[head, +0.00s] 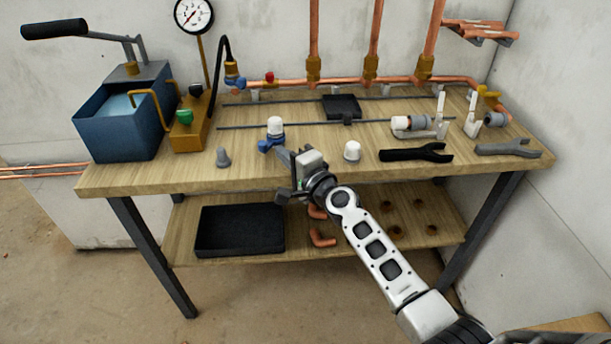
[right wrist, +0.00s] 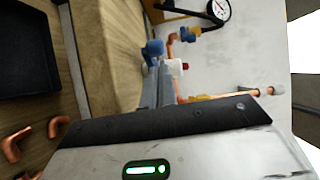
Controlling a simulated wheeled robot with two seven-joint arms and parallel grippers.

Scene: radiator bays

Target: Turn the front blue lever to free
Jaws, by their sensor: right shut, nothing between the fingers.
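The front blue lever (head: 266,145) sits low on a small valve with a white cap (head: 275,125), near the front edge of the bench. My right gripper (head: 283,155) is beside the lever, just to its right and nearer the front edge. Its fingers are together and hold nothing. In the right wrist view the fingers (right wrist: 156,88) point at the blue lever (right wrist: 153,48), which shows just beyond their tips. I cannot tell whether they touch it. A second blue part (head: 235,82) is at the back, under the black hose. My left gripper is not in view.
A blue tank pump (head: 120,115) fills the left end. Wrenches (head: 416,153) lie at right. Copper pipes (head: 373,45) rise behind. A black tray (head: 240,230) is on the lower shelf.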

